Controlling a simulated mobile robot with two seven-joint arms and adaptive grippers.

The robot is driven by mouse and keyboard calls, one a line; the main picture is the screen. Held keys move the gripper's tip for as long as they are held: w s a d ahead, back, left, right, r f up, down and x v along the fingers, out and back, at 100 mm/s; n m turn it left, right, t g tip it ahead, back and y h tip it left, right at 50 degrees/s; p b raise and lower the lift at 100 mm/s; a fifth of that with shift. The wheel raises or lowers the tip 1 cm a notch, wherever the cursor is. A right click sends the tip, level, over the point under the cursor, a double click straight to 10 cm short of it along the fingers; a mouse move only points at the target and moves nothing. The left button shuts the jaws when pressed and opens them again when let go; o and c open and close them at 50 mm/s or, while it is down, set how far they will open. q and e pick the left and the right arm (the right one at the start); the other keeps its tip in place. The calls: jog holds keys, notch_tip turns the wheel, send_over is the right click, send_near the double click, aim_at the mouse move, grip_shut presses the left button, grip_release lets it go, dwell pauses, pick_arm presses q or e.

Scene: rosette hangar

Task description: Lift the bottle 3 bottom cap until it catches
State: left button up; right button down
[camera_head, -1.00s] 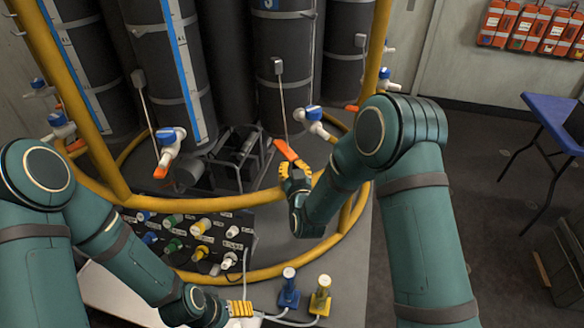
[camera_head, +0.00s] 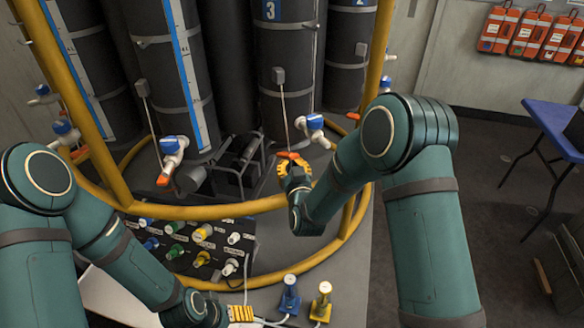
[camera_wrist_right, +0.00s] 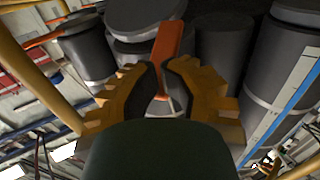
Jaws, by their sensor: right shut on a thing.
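Bottle 3 (camera_head: 283,75) is a tall dark cylinder marked "3" on the rosette in the head view. An orange handle (camera_head: 288,155) shows by its lower end, and it stands up between my fingers in the wrist view (camera_wrist_right: 167,42). A dark round disc (camera_wrist_right: 145,14) is behind it there; I cannot tell whether it is the bottom cap. My right gripper (camera_head: 293,167) has its yellow fingers closed around the orange handle, also in the wrist view (camera_wrist_right: 164,82). My left gripper (camera_head: 241,313) is low in the head view, its fingertips unclear.
A yellow ring frame (camera_head: 215,211) surrounds the bottles. Blue-and-white valves (camera_head: 172,146) stick out near it. A black panel with coloured connectors (camera_head: 190,242) lies in front. Blue (camera_head: 289,296) and yellow (camera_head: 321,302) fittings stand near the left gripper. A blue table (camera_head: 550,112) is at right.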

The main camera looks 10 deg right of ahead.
jog(key=shift+w+r, duration=0.2)
jog(key=shift+r, duration=0.55)
jog(key=shift+s+d+f+b, duration=0.15)
jog(key=shift+f+b, duration=0.35)
jog(key=shift+f, duration=0.2)
jog(key=shift+s+d+f+b, duration=0.1)
jog(key=shift+s+f+b, duration=0.05)
jog(key=shift+f+b, duration=0.45)
jog(key=shift+s+f, duration=0.2)
jog(key=shift+f, duration=0.8)
jog(key=s, duration=1)
jog(key=shift+d, duration=0.2)
jog(key=shift+f, duration=0.1)
